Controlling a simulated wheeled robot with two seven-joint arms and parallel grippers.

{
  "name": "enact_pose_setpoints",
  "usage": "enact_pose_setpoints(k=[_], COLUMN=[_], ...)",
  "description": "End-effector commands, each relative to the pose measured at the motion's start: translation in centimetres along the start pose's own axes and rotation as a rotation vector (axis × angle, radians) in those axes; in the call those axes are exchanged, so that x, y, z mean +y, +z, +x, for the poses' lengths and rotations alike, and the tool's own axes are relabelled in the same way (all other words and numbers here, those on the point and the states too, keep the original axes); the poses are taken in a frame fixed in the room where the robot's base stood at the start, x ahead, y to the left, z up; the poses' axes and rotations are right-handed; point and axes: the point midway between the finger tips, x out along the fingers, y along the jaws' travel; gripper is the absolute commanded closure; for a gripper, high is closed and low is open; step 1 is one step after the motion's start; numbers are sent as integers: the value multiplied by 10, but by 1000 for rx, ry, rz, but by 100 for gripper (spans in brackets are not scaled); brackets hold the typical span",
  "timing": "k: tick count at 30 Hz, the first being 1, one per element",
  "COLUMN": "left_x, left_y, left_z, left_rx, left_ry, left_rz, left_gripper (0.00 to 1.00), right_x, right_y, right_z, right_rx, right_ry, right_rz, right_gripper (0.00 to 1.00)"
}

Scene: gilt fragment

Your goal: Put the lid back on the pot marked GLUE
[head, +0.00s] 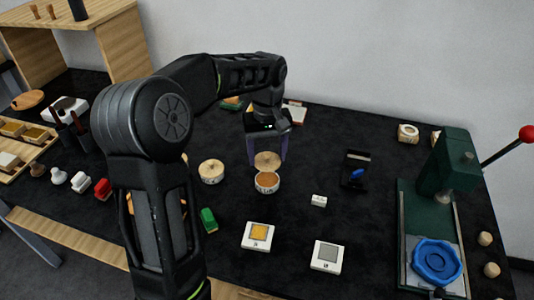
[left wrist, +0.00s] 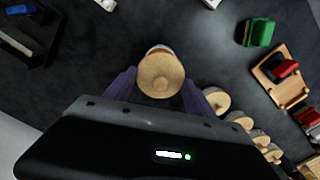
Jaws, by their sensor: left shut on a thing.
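My left gripper (head: 267,157) is shut on a round pale wooden lid (head: 266,162). In the left wrist view the lid (left wrist: 160,75) sits between the two purple fingertips. An open pot (head: 266,183) with a white wall and an orange-brown top surface stands on the black table, just in front of and below the lid in the head view. In the left wrist view the lid hides most of this pot (left wrist: 159,48); only its far rim shows. The lid looks apart from the pot. The writing on the pot is too small to read. My right gripper is out of view.
A pot with a wooden top (head: 211,172) stands to the left of the open pot. A green block (head: 208,220), two white square pieces (head: 257,236) (head: 326,256) and a small white block (head: 318,200) lie nearer. A green press (head: 440,200) stands at right. Black table shows between them.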

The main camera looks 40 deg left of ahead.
Motion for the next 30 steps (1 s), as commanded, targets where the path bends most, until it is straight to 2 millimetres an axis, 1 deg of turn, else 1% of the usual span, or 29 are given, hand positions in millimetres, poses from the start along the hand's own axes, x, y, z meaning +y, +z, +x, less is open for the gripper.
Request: enact_pose_setpoints(k=[12, 18, 23, 30], left_x=[0, 0, 0, 0], left_y=[0, 0, 0, 0], left_z=[40, 54, 60, 61], left_rx=[-1, -1, -1, 0], left_ry=[-1, 0, 0, 0], left_rz=[-1, 0, 0, 0], left_gripper=[75, 75, 75, 75], right_x=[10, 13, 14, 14], right_y=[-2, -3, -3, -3], right_z=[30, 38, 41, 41], right_rx=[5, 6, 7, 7], right_ry=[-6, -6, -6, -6], right_rz=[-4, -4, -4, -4], right_gripper=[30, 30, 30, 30])
